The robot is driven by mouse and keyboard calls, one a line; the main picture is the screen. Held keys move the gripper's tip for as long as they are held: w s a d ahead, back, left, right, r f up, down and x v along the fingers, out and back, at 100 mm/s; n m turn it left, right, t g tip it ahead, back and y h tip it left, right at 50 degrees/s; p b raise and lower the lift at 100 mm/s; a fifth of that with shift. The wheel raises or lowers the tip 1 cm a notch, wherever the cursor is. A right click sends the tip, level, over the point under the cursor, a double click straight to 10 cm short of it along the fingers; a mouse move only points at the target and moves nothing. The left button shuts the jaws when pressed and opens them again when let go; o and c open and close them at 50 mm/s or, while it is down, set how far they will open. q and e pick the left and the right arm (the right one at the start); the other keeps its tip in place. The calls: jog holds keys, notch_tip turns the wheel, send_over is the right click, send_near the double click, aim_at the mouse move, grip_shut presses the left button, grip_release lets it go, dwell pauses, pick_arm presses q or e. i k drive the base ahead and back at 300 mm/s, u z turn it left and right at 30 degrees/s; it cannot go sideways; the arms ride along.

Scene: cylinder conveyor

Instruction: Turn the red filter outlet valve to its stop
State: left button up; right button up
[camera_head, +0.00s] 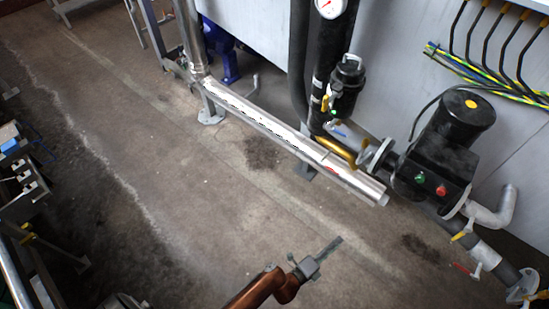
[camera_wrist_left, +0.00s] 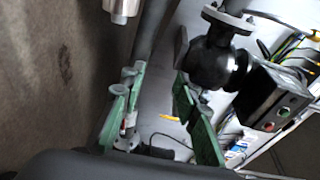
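A red valve handle (camera_head: 464,270) sits at the lower right of the head view, on the grey pipe below the black motor. It is not clearly made out in the left wrist view. My left gripper (camera_head: 333,247) is over the floor at the bottom middle, well to the left of the red handle and apart from it. In the left wrist view its green fingers (camera_wrist_left: 159,76) stand apart with nothing gripped between them. My right gripper is not in view.
A black motor (camera_head: 450,135) with red and green buttons stands above the handle. A yellow valve handle (camera_head: 462,236) is close by on the pipe. A shiny steel tube (camera_head: 290,135) crosses the middle. The floor (camera_head: 190,180) to the left is mostly clear.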

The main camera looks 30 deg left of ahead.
aim_at(320, 162)
jog(key=u, duration=1.3)
jog(key=i, duration=0.55)
jog(key=z, duration=0.95)
